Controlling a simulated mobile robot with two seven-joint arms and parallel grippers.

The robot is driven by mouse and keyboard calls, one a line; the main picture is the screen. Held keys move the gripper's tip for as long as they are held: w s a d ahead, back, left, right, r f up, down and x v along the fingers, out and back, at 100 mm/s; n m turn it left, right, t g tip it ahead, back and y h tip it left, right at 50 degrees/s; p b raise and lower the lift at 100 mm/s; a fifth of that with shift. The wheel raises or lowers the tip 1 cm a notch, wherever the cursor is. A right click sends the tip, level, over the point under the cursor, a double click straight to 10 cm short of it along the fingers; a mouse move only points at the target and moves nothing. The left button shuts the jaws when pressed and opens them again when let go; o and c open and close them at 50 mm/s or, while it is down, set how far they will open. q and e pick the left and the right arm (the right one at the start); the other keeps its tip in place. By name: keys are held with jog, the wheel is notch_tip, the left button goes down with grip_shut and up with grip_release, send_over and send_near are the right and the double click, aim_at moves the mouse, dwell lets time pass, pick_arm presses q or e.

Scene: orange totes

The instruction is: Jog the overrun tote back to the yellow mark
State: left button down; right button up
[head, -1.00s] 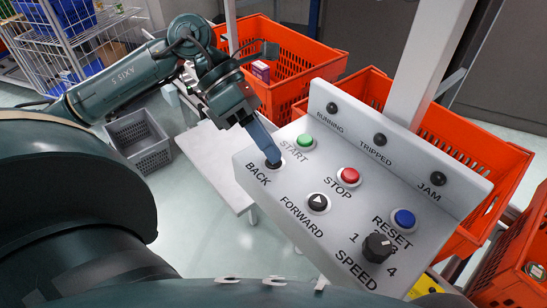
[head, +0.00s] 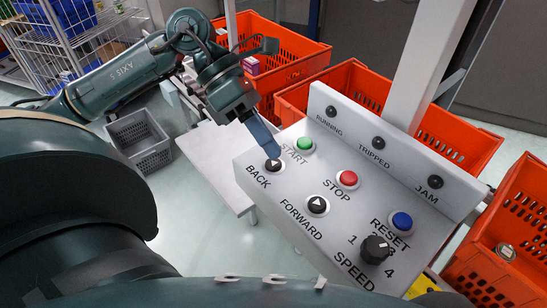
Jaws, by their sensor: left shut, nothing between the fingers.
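My left gripper (head: 271,152) is shut and empty, its fingertips pointing down just above the BACK button (head: 273,165), whose arrow face shows. The grey control panel (head: 262,188) also carries a FORWARD button (head: 318,205), green START (head: 304,145), red STOP (head: 347,179), blue RESET (head: 402,221) and a SPEED knob (head: 375,248). Orange totes stand behind it: one at back left (head: 300,70), one behind the panel (head: 465,140), one at right (head: 525,205) with a small tin inside. I cannot tell which tote overran. My right gripper is out of view.
The RUNNING (head: 331,111), TRIPPED (head: 379,143) and JAM (head: 435,182) lamps look dark. A grey post (head: 425,70) rises behind the panel. A grey crate (head: 140,140) sits on the floor, and a wire cart (head: 75,45) stands at upper left.

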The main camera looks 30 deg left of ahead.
aim_at(268, 160)
pick_arm(q)
notch_tip(268, 160, up, 5)
jog(key=p, duration=0.3)
jog(key=shift+p, duration=0.3)
dwell(0.8)
